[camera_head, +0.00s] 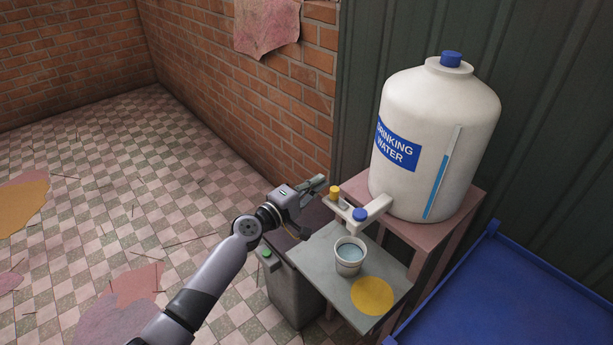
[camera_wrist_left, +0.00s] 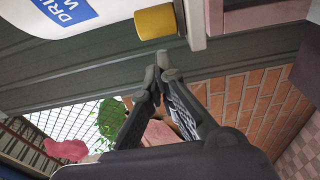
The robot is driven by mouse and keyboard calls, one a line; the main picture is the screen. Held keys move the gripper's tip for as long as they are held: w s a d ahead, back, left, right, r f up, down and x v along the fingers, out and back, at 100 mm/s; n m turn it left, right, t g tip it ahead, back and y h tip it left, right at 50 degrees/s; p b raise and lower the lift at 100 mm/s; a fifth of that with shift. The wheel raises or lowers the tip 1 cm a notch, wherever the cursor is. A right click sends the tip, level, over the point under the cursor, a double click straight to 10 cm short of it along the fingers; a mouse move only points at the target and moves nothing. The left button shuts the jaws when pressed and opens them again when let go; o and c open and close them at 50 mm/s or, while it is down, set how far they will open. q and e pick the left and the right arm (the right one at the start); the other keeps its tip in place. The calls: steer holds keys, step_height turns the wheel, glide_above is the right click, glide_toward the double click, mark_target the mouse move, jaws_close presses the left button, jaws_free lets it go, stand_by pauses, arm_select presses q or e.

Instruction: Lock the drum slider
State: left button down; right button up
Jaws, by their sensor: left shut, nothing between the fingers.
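A white water drum (camera_head: 435,125) with a blue cap and a "DRINKING WATER" label stands on a pink stand. A white tap fitting (camera_head: 378,209) comes out low on its near side. It carries a blue knob (camera_head: 360,214) and a small yellow piece (camera_head: 335,190), possibly the slider. My left gripper (camera_head: 322,183) is shut and empty just left of the yellow piece. In the left wrist view the closed fingertips (camera_wrist_left: 163,68) appear just below the yellow piece (camera_wrist_left: 155,22); contact cannot be told. My right gripper is not in view.
A cup of water (camera_head: 349,257) stands on a grey shelf (camera_head: 322,262) below the tap, near a yellow disc (camera_head: 372,296). A grey bin (camera_head: 288,290) stands left of the shelf. A blue tray (camera_head: 490,290) is at the right. The tiled floor at left is mostly clear.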

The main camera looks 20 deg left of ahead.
mark_target(331, 192)
arm_select(q)
steer(key=shift+s+d, duration=0.45)
steer(key=shift+s, duration=0.05)
steer(key=shift+s+d+p, duration=0.75)
steer(key=shift+s+d, duration=0.05)
steer(key=shift+d, duration=0.35)
steer(key=shift+s+d, duration=0.25)
steer(key=shift+d, duration=0.15)
steer(key=shift+w+a, duration=0.1)
